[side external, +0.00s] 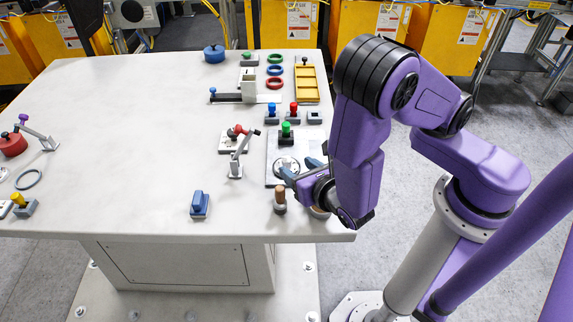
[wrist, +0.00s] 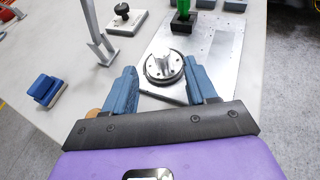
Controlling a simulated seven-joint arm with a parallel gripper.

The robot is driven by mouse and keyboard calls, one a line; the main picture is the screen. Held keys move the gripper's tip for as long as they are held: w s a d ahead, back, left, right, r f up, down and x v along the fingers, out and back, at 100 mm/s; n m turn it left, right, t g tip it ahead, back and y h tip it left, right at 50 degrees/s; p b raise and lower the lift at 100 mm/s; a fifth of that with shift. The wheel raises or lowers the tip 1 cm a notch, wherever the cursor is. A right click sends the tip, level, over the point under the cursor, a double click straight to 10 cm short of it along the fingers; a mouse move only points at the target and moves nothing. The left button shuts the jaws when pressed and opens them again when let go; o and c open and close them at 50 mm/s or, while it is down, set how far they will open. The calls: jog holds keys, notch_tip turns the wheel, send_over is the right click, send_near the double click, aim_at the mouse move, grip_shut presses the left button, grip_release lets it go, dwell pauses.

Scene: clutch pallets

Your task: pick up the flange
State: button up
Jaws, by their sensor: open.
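The flange (wrist: 164,66), a round grey metal piece with a raised hub and dark rim, sits on a flat metal plate (wrist: 207,65) in the wrist view. It also shows in the side external view (side external: 287,164), partly hidden by my gripper. My gripper (wrist: 160,72) is open, its two blue fingers to the left and right of the flange in the wrist view, with nothing held. In the side external view my gripper (side external: 300,169) is low over the plate's front part. I cannot tell whether the fingers touch the flange.
A green-topped block (side external: 286,130) stands at the plate's back. A grey lever clamp (side external: 238,157) rises to the left. A wooden-topped peg (side external: 280,200) stands close in front of my gripper. A blue block (side external: 200,204) lies front left. The table's middle left is clear.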

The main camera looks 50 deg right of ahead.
aim_at(288, 160)
jog(key=shift+x, duration=3.55)
jog(key=shift+d, duration=0.1)
grip_shut()
